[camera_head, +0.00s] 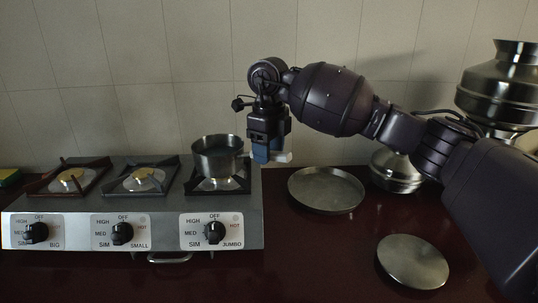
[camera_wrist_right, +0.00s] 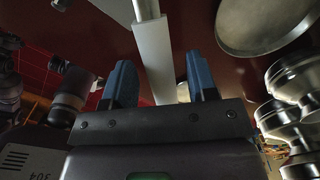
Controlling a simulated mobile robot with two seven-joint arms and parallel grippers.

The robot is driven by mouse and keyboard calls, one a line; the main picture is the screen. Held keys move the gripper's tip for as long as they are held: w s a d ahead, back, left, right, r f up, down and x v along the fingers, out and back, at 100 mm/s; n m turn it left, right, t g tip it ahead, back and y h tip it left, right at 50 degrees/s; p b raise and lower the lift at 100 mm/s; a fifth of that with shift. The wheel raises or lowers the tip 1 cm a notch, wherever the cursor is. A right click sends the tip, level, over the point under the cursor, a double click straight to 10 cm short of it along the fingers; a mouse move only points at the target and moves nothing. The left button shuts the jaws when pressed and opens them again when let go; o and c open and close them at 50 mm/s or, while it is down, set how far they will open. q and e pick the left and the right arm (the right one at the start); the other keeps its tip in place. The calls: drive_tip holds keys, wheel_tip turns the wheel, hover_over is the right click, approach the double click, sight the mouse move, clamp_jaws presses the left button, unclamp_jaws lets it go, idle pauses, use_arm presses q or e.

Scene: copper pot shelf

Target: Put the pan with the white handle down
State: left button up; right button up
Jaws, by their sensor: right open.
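The pan (camera_head: 213,158) is a small metal pot over the right burner of the stove, upright and apparently resting on its grate. Its white handle (camera_head: 283,157) points right, past my right gripper (camera_head: 265,152). In the right wrist view the white handle (camera_wrist_right: 153,52) runs between the two blue fingers of my right gripper (camera_wrist_right: 161,82). The fingers stand apart with gaps beside the handle, so the gripper is open around it. The pan's bowl is out of the wrist view. My left gripper is not in view.
The stove (camera_head: 150,250) has three burners, the left two empty. A round shallow metal dish (camera_head: 326,189) and a flat metal disc (camera_head: 413,262) lie on the dark red counter. Metal pots (camera_head: 500,85) stand at the right, behind my right arm. A tiled wall is close behind.

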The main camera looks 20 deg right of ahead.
wheel_tip(320, 180, up, 9)
drive_tip(key=shift+r+p, duration=0.15)
drive_tip(key=shift+p, duration=0.25)
drive_tip(key=shift+r, duration=0.6)
